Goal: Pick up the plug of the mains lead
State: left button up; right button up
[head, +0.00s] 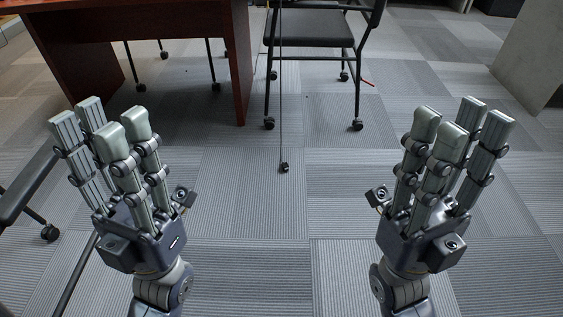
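A small dark plug (284,167) is at the lower end of a thin dark lead (281,90), in the middle of the head view. The lead runs straight up out of the top of the picture, passing in front of the chair. I cannot tell whether the plug hangs just above the carpet or touches it. My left gripper (98,118) is to the left of the plug, fingers stretched upward, open and empty. My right gripper (461,122) is to the right of the plug, also open and empty. Both are well apart from the plug.
A reddish-brown desk (160,25) stands at the back left. A black chair (308,28) on castors stands behind the lead. Part of another black chair (22,195) shows at the left edge. A grey block (535,55) is at the back right. The carpet between my grippers is clear.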

aim_at(285, 167)
jog(key=i+l+u, duration=0.1)
jog(key=u, duration=0.3)
jog(key=i+l+u, duration=0.1)
jog(key=u, duration=0.3)
jog(key=l+u, duration=0.25)
jog(key=u, duration=0.15)
jog(key=i+l+u, duration=0.1)
jog(key=u, duration=0.25)
jog(key=l, duration=0.1)
